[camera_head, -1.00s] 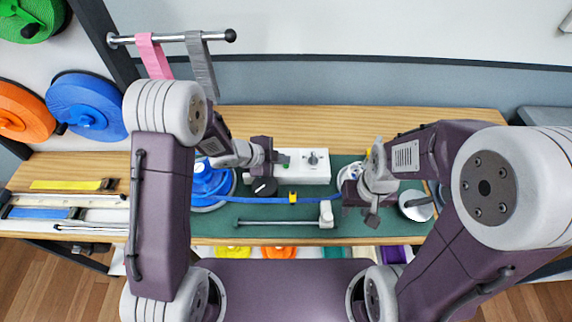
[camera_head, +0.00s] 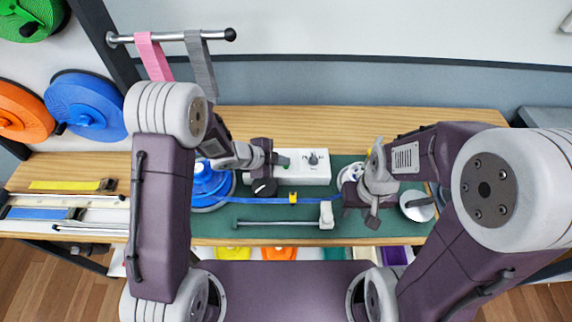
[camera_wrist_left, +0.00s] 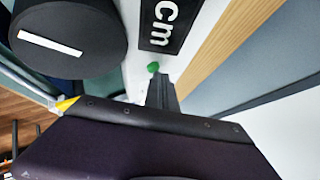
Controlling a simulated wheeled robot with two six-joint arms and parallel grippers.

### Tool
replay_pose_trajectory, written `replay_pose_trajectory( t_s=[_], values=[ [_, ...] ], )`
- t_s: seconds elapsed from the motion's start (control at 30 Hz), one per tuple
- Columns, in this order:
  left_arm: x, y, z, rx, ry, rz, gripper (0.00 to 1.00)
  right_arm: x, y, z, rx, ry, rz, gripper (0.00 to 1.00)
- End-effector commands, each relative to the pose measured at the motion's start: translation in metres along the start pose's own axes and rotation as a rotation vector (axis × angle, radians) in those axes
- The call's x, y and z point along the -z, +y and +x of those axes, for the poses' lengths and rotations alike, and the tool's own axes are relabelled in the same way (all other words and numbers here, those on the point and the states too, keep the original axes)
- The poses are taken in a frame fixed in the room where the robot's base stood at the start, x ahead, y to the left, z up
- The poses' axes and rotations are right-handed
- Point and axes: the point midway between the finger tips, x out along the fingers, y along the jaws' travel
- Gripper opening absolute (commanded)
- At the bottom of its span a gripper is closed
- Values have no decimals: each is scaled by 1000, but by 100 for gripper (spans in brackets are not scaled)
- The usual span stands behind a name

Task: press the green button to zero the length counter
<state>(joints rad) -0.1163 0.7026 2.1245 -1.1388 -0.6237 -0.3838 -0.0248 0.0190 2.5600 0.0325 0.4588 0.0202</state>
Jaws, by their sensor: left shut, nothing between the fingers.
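The white counter box (camera_head: 318,174) stands at the back of the green mat. In the left wrist view its dark display label with "cm" (camera_wrist_left: 160,24) shows, and the small green button (camera_wrist_left: 153,67) is just beyond my left fingertips. My left gripper (camera_head: 284,161) is shut and empty at the left part of the box. Its fingertips (camera_wrist_left: 160,80) appear right at the button; I cannot tell whether they touch it. In the head view the gripper mostly hides the button. My right gripper (camera_head: 372,222) hangs over the right of the mat, away from the box; its fingers are unclear.
A black round knob (camera_wrist_left: 68,36) lies close beside my left gripper. A blue strap (camera_head: 265,199) with a yellow clip (camera_head: 293,198) crosses the mat (camera_head: 280,225). A blue reel (camera_head: 205,185) stands left. The wooden bench (camera_head: 340,120) behind the box is clear.

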Motion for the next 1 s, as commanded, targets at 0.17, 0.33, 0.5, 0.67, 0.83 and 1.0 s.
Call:
replay_pose_trajectory(
  t_s=[0.17,0.33,0.5,0.67,0.83,1.0],
  values=[
    [-1,1,1,-1,-1,0,0,0,0,1,0,0,0,36],
    [-1,1,1,-1,-1,0,0,0,0,1,0,0,0,36],
    [1,-1,-2,-1,-1,-1,0,0,0,-3,0,0,0,36],
    [6,-6,-9,-1,-1,-1,0,1,0,-14,0,0,0,36],
    [9,-9,-13,-1,-1,-1,0,2,0,-19,0,0,0,36],
    [8,-8,-12,-1,-1,0,0,2,0,-17,0,0,0,36]
  ],
)
